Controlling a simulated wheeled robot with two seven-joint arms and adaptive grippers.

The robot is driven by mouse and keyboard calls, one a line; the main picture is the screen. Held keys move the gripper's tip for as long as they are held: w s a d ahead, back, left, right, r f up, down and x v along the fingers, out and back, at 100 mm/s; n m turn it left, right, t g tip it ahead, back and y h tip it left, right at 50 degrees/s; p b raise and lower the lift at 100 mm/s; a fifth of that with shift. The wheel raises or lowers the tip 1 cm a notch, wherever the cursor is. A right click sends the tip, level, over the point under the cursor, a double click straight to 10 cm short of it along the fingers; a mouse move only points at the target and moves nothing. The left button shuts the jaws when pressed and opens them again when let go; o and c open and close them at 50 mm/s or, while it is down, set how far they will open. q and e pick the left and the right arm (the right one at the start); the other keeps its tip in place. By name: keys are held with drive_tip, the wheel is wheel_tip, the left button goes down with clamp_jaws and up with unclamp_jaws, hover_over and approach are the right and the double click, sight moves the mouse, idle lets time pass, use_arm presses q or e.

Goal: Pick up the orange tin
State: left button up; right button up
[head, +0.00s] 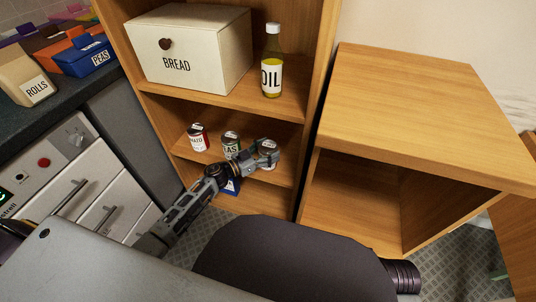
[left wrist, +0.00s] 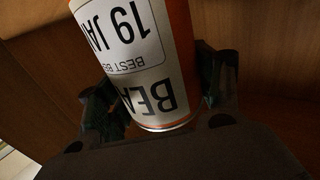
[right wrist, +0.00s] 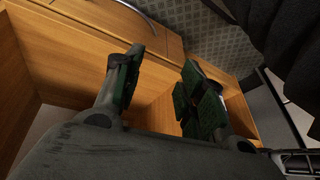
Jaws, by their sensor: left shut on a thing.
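The orange tin (left wrist: 150,70) fills the middle of the left wrist view, with a white label reading "BEA" and a best-before date. It also shows at the right of the row of tins in the head view (head: 269,150). My left gripper (head: 262,153) is shut on its sides; the fingers also show either side of it in the left wrist view (left wrist: 160,88). I cannot tell whether the tin touches the shelf. My right gripper (right wrist: 160,85) is open and empty in the right wrist view, with wooden furniture beyond it.
A red-labelled tin (head: 198,137) and a green-labelled tin (head: 231,144) stand left of it on the shelf (head: 180,103). A bread box (head: 190,50) and oil bottle (head: 272,65) stand above. A blue item (head: 232,187) lies below. A wooden cabinet (head: 415,95) stands right.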

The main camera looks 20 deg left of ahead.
sight(268, 146)
use_arm(q)
drive_tip(key=shift+r, duration=0.15)
drive_tip(key=shift+r, duration=0.35)
drive_tip(key=shift+r+p, duration=0.9)
drive_tip(key=shift+r, duration=0.65)
drive_tip(key=shift+r+p, duration=1.7)
drive_tip(key=shift+r, duration=1.35)
use_arm(e)
drive_tip(key=shift+s+d+f+g+h, duration=0.25)
drive_tip(key=shift+d+f+g, duration=0.15)
drive_tip(key=shift+d+f, duration=0.15)
drive_tip(key=shift+s+d+f+g+h, duration=0.15)
drive_tip(key=shift+d+f+g+h, duration=0.1)
drive_tip(key=shift+d+f+g, duration=0.25)
drive_tip(key=shift+a+f, duration=0.1)
drive_tip(key=shift+f, duration=0.05)
use_arm(q)
drive_tip(key=shift+s, duration=0.1)
